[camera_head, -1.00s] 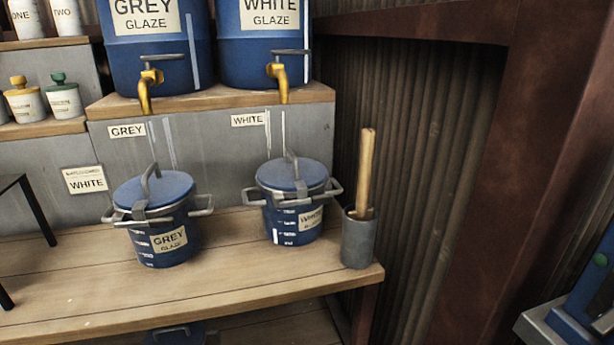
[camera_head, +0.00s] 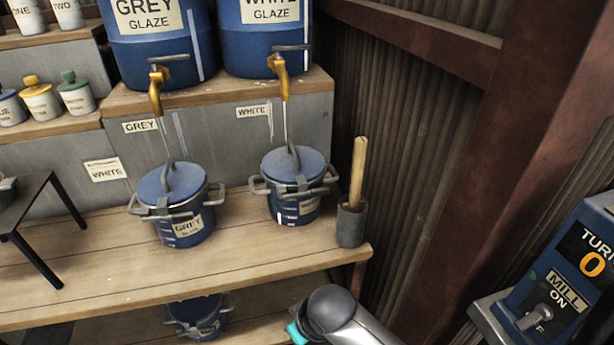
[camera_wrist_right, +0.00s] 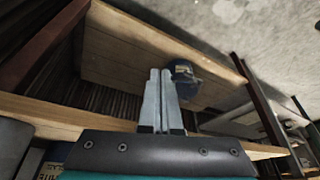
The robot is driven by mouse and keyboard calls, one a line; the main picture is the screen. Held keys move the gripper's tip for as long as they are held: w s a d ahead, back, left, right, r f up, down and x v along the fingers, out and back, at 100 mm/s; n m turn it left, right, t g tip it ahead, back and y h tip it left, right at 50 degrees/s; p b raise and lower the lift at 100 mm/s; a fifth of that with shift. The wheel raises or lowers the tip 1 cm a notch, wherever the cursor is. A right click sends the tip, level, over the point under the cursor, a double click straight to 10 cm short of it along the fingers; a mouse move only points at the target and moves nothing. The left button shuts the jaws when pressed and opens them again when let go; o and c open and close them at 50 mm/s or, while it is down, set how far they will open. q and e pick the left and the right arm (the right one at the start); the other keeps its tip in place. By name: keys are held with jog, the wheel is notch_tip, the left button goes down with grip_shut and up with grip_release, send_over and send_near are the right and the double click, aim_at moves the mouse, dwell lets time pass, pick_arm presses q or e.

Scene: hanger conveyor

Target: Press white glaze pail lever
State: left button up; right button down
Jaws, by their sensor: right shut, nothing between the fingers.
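The white glaze pail (camera_head: 291,205) is a blue lidded pail with side handles and a grey lever (camera_head: 296,166) over its lid. It stands upright on the wooden bench, at centre in the head view, with its lid down. My right arm enters the head view at the bottom, below the bench front; its fingers are not visible there. In the right wrist view my right gripper (camera_wrist_right: 160,76) is shut and empty, apart from any pail lever. A blue pail (camera_wrist_right: 183,79) shows just beyond its fingertips on a lower board. My left gripper is in neither view.
The grey glaze pail (camera_head: 179,214) stands left of the white one. A grey cup (camera_head: 350,226) with a wooden stick stands close on the right. Two tap drums are behind. A mill switch box (camera_head: 556,285) is at right.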

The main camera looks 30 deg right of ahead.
jog(key=w+d+r+m+p, duration=0.1)
jog(key=w+d+r+p, duration=0.25)
jog(key=r+p, duration=0.3)
jog(key=w+d+r+p, duration=0.2)
jog(key=w+r+p, duration=0.3)
jog(key=r+p, duration=0.15)
notch_tip(320, 180, up, 15)
jog(key=m+h+p, duration=0.2)
jog(key=m+p, duration=0.2)
jog(key=p, duration=0.8)
send_over(304, 187)
jog(key=s+d, duration=0.3)
jog(key=d, duration=0.1)
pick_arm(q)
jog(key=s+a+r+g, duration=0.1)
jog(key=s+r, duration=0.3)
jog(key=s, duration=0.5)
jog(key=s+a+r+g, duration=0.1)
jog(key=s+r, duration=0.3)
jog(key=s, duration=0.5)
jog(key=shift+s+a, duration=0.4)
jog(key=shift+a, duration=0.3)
pick_arm(e)
jog(key=shift+f, duration=0.2)
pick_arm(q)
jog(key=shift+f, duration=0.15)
pick_arm(e)
jog(key=shift+f, duration=0.1)
